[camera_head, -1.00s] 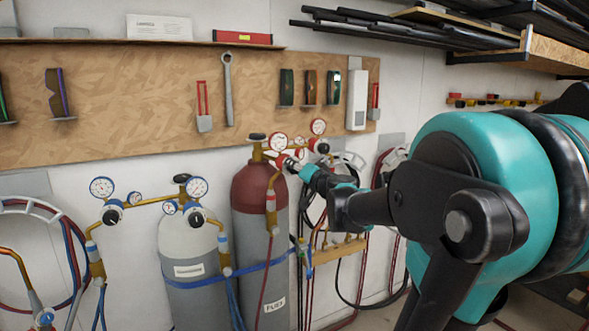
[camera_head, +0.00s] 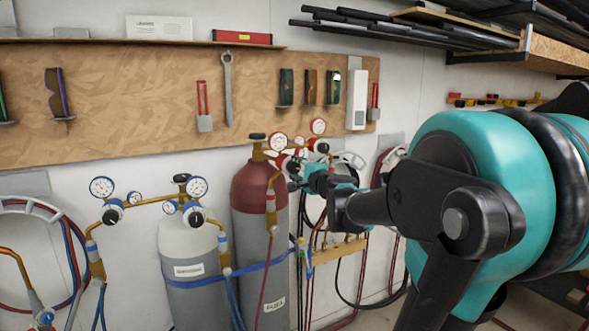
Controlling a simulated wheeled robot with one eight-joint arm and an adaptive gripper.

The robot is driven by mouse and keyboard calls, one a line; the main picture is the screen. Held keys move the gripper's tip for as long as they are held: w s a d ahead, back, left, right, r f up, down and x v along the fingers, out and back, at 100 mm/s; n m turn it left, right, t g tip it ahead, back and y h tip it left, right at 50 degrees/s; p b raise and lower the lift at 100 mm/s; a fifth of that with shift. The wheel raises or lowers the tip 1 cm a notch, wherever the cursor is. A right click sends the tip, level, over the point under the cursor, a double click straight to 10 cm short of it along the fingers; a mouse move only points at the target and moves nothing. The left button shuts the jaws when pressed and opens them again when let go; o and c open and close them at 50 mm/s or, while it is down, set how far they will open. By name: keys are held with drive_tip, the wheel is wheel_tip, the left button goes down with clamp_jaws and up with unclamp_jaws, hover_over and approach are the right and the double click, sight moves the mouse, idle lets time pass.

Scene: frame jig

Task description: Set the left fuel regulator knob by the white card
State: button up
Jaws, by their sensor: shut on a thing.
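The white card (camera_head: 158,28) with small print leans on the shelf at the upper left; its text is too small to read. The maroon and grey fuel cylinder (camera_head: 252,198) stands at the middle, with brass regulators and red-rimmed gauges at its top. The left fuel gauge (camera_head: 277,142) is just above and left of my gripper (camera_head: 296,174). My gripper reaches in from the right and is shut on the left fuel regulator knob, which its fingers mostly hide. The knob's setting and the gauge needle cannot be read.
A white-topped grey cylinder (camera_head: 187,240) with blue-rimmed gauges stands to the left. A blue strap (camera_head: 247,269) crosses both cylinders. Hoses hang behind my gripper by a wooden rack (camera_head: 340,249). Tools and glasses hang on the board (camera_head: 150,105) above.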

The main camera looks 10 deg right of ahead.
drive_tip(key=shift+m, duration=1.2)
drive_tip(key=o, duration=1.2)
drive_tip(key=shift+c, duration=0.2)
drive_tip(key=shift+s+d, duration=0.1)
drive_tip(key=v, duration=1.2)
